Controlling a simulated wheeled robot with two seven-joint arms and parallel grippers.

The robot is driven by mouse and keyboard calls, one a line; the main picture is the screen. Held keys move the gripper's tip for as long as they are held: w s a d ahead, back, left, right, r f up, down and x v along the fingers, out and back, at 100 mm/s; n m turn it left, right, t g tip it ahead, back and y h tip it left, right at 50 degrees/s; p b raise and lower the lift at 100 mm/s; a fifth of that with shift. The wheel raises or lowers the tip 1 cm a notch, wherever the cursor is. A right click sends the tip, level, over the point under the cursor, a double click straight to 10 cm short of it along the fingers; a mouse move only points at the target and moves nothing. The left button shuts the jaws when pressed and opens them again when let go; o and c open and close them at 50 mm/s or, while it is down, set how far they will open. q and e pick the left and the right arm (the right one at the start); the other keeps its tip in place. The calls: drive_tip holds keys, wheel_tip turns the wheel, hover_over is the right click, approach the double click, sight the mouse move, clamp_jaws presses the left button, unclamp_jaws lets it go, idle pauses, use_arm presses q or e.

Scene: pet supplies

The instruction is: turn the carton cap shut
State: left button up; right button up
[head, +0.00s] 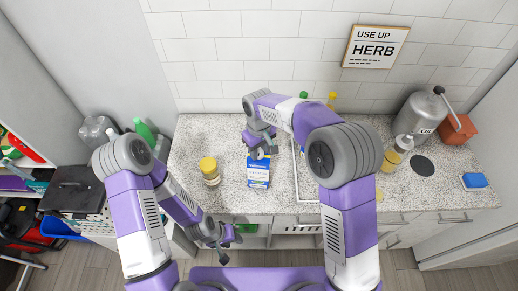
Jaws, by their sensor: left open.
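A blue and white carton (258,172) stands on the speckled counter, left of the sink area. My right arm reaches over from the right, and its gripper (262,150) is at the carton's top. The cap is hidden or too small to make out there. I cannot tell whether the right gripper touches it or how far its jaws are apart. My left gripper (222,248) is open and empty, low in front of the counter's front edge, away from the carton.
A yellow-lidded jar (209,170) stands on the counter (225,135) left of the carton. Bottles stand behind my right arm. The counter's left part is mostly clear.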

sight(259, 153)
drive_tip(key=o, duration=0.4)
drive_tip(key=shift+c, duration=0.2)
wheel_tip(259, 153, up, 8)
drive_tip(key=shift+f, duration=0.15)
idle(0.5)
